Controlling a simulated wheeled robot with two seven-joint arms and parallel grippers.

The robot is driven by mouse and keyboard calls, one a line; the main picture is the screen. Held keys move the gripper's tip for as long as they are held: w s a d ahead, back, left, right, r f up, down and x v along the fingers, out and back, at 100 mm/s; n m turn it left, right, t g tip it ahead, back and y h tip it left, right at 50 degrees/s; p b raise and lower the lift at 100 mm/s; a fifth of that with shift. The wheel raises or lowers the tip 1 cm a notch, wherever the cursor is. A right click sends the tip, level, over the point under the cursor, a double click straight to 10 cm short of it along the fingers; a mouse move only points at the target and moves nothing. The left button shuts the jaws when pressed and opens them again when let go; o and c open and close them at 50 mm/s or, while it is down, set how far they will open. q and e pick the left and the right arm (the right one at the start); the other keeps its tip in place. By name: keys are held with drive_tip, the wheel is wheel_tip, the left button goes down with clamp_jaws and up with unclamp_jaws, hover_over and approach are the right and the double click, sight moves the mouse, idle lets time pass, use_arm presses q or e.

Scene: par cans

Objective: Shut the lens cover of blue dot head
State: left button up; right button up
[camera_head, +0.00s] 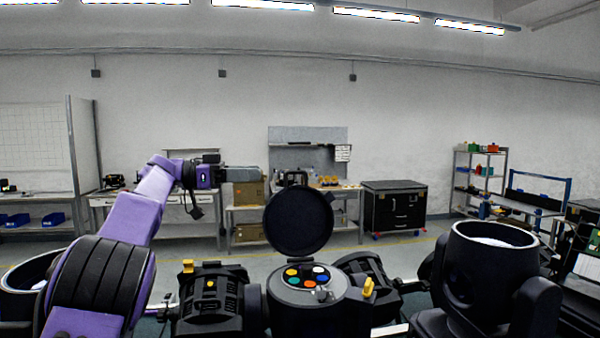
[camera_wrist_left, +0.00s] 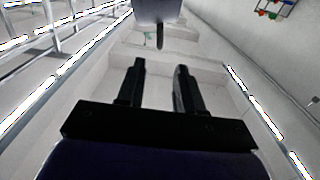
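A black stage-light head (camera_head: 300,310) stands at the bottom middle of the head view. Its top face carries several coloured dots, one of them blue. A round black lens cover (camera_head: 298,222) stands upright at its far edge, swung open. I cannot tell for sure which head the task calls blue dot. My left gripper (camera_head: 258,174) is in the air, above and left of the cover and apart from it. In the left wrist view, the left gripper (camera_wrist_left: 158,70) has its two fingers apart with nothing between them. My right gripper is not in view.
Another open-topped head (camera_head: 490,275) stands at the right, and one (camera_head: 25,283) at the far left is partly hidden by my left arm. Black fixture bodies with yellow tabs (camera_head: 188,267) flank the middle head. Benches and a black cabinet (camera_head: 393,208) stand farther back.

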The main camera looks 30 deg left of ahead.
use_arm(q)
drive_tip(key=b+v, duration=0.2)
drive_tip(key=v, duration=0.8)
drive_tip(key=shift+s+a, duration=0.15)
drive_tip(key=shift+a, duration=0.05)
